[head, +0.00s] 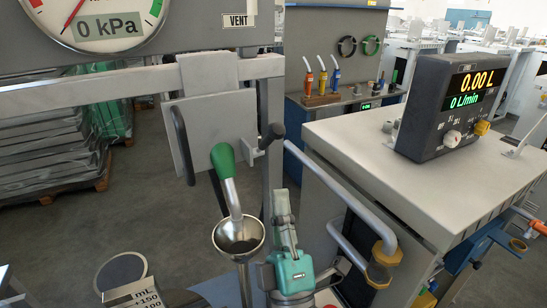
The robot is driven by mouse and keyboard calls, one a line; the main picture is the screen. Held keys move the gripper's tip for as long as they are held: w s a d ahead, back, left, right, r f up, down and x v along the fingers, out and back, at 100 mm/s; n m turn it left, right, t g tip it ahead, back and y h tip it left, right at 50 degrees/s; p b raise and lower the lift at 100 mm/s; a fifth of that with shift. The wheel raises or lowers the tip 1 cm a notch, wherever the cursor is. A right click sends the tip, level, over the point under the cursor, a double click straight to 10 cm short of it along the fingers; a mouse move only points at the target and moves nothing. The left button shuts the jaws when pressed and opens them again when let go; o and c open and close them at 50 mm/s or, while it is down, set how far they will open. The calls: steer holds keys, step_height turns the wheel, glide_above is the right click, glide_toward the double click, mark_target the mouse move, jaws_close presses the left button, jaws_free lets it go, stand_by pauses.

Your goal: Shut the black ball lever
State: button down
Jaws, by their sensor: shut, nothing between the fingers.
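The black ball (277,131) of the lever sits at the right side of a grey plate on the dispenser frame. Its short arm runs down and left to a small grey block (250,152). My gripper (281,197), teal with grey fingers, is at the lower middle, pointing up the picture. It is shut and empty. Its fingertips show below the ball in the picture, apart from it. How far they are from it in depth is hard to tell.
A green-topped metal spout (225,165) reaches into a metal funnel (238,238) left of my gripper. A grey cabinet (350,135) with a display box (450,105) reading 0.00 L stands right. The gauge (98,18) reads 0 kPa.

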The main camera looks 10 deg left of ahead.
mark_target(271, 142)
steer(key=shift+x, duration=3.75)
